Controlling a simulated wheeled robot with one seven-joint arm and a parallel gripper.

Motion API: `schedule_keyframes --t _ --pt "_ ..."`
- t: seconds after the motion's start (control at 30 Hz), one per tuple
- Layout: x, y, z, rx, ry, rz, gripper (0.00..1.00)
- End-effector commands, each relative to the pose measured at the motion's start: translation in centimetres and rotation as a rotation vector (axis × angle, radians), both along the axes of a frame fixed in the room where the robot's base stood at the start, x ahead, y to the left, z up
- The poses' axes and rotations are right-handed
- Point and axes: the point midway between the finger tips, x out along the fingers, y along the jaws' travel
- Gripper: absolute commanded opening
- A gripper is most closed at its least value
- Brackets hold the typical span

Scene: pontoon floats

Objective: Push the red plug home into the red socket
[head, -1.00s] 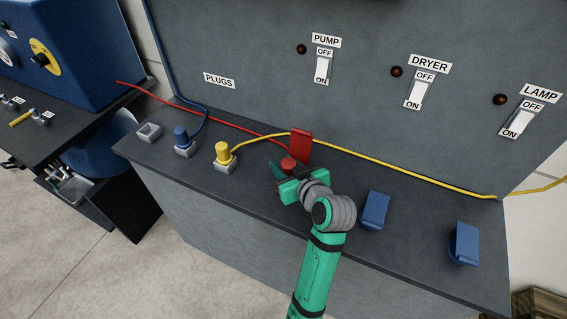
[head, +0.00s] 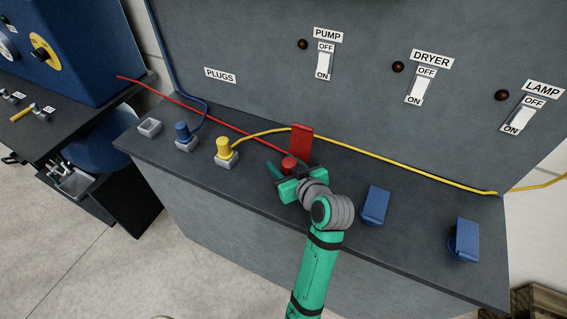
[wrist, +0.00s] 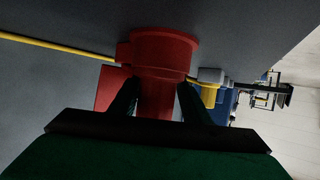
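The red plug (head: 289,164) stands on the dark counter in front of an upright red flap (head: 301,143), which seems to be the red socket's lid. The socket's opening and the plug's depth in it are hidden by my gripper (head: 285,174) in the head view. In the wrist view a thick red body (wrist: 160,55) with a wider collar lies ahead, between and beyond my gripper's two fingers (wrist: 157,98). The fingers are spread to its two sides; whether they press on it I cannot tell. A red cable runs from the plug to the left.
The yellow plug (head: 224,149) and blue plug (head: 183,133) stand in grey holders, beside an empty holder (head: 150,127). Blue-lidded sockets (head: 376,205) (head: 464,239) are on the right. A yellow cable (head: 400,167) passes behind the red flap. The upright grey panel (head: 250,60) bounds the counter behind.

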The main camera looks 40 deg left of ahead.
Motion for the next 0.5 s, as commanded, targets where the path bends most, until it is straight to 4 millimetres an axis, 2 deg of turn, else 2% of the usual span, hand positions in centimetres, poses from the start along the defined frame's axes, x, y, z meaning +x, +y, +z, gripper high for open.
schedule_keyframes --t 0.03,0.37,0.5 --pt "0.5 -0.3 0.1 0.001 -0.004 -0.014 0.54" --pt "0.7 -0.6 0.2 0.002 -0.006 -0.020 0.54" --pt "0.4 -1.7 0.7 0.002 -0.007 -0.024 0.54"
